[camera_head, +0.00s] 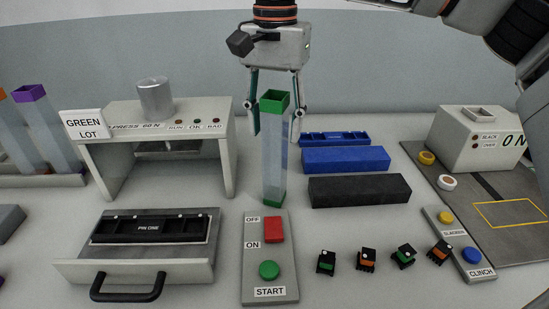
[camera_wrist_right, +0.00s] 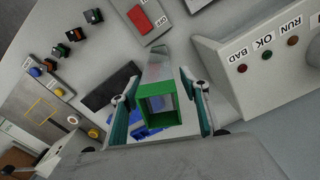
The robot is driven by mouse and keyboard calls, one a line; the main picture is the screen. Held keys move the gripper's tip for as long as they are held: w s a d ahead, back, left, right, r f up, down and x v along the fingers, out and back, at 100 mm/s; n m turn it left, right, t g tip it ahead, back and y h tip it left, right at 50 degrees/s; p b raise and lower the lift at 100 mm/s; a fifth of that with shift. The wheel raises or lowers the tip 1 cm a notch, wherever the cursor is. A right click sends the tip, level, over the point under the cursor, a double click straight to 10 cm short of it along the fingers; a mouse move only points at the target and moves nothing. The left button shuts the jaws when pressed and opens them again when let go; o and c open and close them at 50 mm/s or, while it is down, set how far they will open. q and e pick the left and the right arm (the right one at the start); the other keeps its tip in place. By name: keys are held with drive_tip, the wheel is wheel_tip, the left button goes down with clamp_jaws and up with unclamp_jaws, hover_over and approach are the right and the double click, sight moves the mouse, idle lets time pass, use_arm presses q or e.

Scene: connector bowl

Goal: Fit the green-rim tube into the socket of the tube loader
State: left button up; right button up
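The green-rim tube (camera_head: 274,150) is clear and square, with green ends, and stands upright on the table in the middle of the head view. In the right wrist view its green rim (camera_wrist_right: 157,120) lies between the fingers. My right gripper (camera_head: 276,125) points down with one finger on each side of the tube's upper part; a gap shows on both sides, so it looks open. My left gripper is not in view.
Blue (camera_head: 345,159) and black (camera_head: 358,190) blocks lie right of the tube. The press stand (camera_head: 216,165) is at left. A button panel (camera_head: 270,282) lies in front. Several small connectors (camera_head: 366,259) sit front right. Other tubes (camera_head: 38,115) stand far left.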

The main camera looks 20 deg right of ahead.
clamp_jaws()
